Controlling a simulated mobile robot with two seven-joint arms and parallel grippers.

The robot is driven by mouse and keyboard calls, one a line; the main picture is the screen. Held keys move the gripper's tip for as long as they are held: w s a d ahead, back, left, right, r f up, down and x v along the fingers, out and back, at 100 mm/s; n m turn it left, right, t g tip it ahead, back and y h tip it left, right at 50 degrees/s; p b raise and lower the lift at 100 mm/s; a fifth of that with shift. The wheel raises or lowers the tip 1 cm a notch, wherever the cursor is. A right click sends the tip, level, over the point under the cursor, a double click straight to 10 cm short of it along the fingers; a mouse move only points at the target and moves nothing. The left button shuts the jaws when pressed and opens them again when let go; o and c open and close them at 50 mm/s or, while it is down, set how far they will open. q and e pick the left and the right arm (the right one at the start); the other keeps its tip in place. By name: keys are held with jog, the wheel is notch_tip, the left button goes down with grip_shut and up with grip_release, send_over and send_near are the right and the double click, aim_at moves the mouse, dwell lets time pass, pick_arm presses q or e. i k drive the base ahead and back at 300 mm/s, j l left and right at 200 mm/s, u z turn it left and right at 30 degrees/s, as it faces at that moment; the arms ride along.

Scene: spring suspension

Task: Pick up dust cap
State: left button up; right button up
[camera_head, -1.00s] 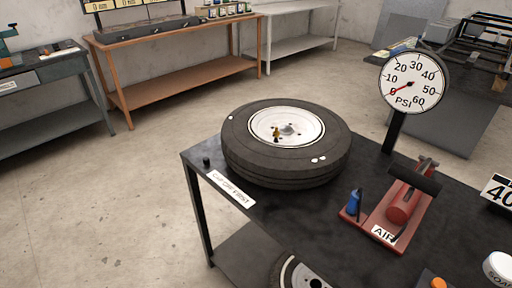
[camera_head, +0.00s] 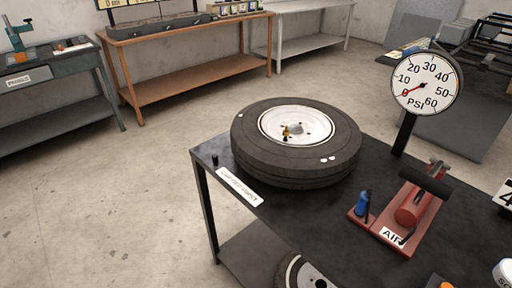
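A small black cylinder (camera_head: 214,160), which looks like the dust cap, stands upright at the table's left corner. It is apart from the tyre (camera_head: 295,170), which lies flat on the dark table with a white wheel rim (camera_head: 268,125). A small brass-coloured valve stem (camera_head: 286,132) with a dark part sticks up from the rim. Neither of my grippers is in view.
A white label (camera_head: 240,187) lies along the table's left edge. A red air pump (camera_head: 412,212) with a blue part (camera_head: 362,203) and a PSI gauge (camera_head: 427,84) stand right of the tyre. Another wheel (camera_head: 300,275) shows below. The floor left of the table is clear.

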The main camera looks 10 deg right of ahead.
aim_at(215, 158)
jog(key=i+j+z, duration=0.2)
jog(key=i+j, duration=0.15)
jog(key=j, duration=0.25)
jog(key=i+j+z, duration=0.2)
jog(key=i+j, duration=0.15)
jog(key=j, duration=0.3)
jog(key=i+j+z, duration=0.15)
jog(key=j, duration=0.15)
jog(key=i+j+z, duration=0.1)
jog(key=j, duration=0.25)
jog(key=i+j+z, duration=0.1)
jog(key=j, duration=0.25)
